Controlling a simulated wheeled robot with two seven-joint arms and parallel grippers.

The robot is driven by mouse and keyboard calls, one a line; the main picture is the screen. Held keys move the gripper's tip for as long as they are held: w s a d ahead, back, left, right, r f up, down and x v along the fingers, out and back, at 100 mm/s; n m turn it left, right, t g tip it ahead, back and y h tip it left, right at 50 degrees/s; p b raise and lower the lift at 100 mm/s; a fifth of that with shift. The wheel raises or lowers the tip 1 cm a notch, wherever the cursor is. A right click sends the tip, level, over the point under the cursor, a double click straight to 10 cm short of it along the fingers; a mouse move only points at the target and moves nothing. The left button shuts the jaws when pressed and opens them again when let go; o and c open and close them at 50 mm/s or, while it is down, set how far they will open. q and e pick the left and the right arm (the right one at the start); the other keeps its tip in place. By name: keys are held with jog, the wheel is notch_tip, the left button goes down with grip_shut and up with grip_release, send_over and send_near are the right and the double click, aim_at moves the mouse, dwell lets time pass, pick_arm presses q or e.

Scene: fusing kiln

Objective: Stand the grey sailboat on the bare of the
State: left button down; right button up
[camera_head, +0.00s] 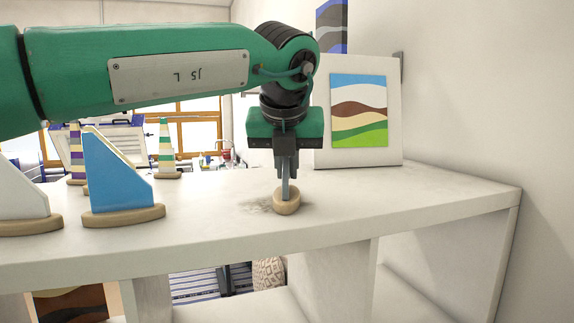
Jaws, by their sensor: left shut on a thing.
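My left gripper (286,172) points straight down over the right part of the white shelf top (420,195). It is shut on the grey sailboat (287,192), which I see nearly edge-on as a thin grey upright on a rounded pale wooden base. The fingers hide much of its sail. The sailboat is upright, with its base at or just above the shelf top; I cannot tell whether it touches. A darker, speckled patch (262,207) shows on the shelf beside and under the base. My right gripper is not in view.
A blue sailboat (115,180) and a white one (22,200) stand at left. Striped pieces (166,150) (76,150) stand behind. A framed landscape picture (359,110) leans at the back right, near the wall. The shelf's right end is clear.

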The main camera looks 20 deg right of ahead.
pick_arm(q)
jog(key=shift+f+b, duration=0.2)
jog(key=shift+b, duration=0.1)
dwell(0.5)
jog(key=c, duration=1.4)
grip_release()
jog(key=shift+c, duration=0.2)
jog(key=shift+s+a+r, duration=0.1)
jog(key=shift+s+r, duration=0.2)
jog(key=shift+r, duration=0.2)
jog(key=w+r+v, duration=0.1)
jog(key=v, duration=1.4)
jog(key=shift+d, duration=0.3)
jog(key=shift+w, duration=0.15)
